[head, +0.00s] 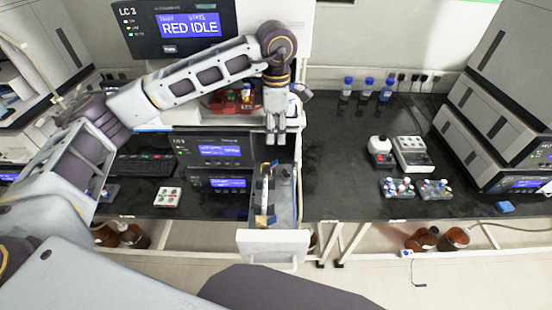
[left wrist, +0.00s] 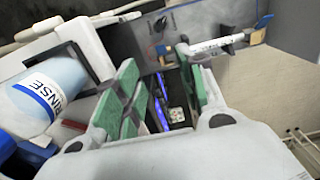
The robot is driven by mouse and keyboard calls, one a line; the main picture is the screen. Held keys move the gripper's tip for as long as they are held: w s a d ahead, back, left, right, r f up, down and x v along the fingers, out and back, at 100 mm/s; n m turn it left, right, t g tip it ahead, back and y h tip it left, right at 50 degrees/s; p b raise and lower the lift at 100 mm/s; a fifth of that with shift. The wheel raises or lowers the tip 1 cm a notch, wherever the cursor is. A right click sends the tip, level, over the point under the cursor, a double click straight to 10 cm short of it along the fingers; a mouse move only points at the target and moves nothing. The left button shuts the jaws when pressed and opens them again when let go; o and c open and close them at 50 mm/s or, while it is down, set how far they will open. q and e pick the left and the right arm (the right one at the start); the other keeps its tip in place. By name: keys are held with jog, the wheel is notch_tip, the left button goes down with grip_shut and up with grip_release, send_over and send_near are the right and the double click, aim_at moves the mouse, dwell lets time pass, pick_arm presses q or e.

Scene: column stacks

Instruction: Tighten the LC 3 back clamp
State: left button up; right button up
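The LC 3 drawer (head: 285,212) is pulled out, with a pale column (head: 264,190) lying front to back inside. A clamp with gold and blue parts (head: 262,220) shows at the column's front end. Another gold piece (head: 271,168) shows near its back end, where the back clamp is; its lever position is too small to tell. My left gripper (head: 275,139) points down above the back of the drawer. In the left wrist view its green-padded fingers (left wrist: 166,90) are apart with nothing between them. The labelled column (left wrist: 215,46) lies beyond the right finger.
A RINSE bottle (left wrist: 48,95) stands close to my left gripper on the stack's upper side. The LC 3 display (head: 190,26) reads RED IDLE. Vial racks (head: 398,188) and blue-capped bottles (head: 366,88) are on the right bench. The space before the drawer is free.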

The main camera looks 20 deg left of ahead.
aim_at(276, 162)
pick_arm(q)
notch_tip(276, 162, down, 12)
jog(key=p, duration=0.2)
jog(key=shift+p, duration=0.3)
dwell(0.3)
grip_shut()
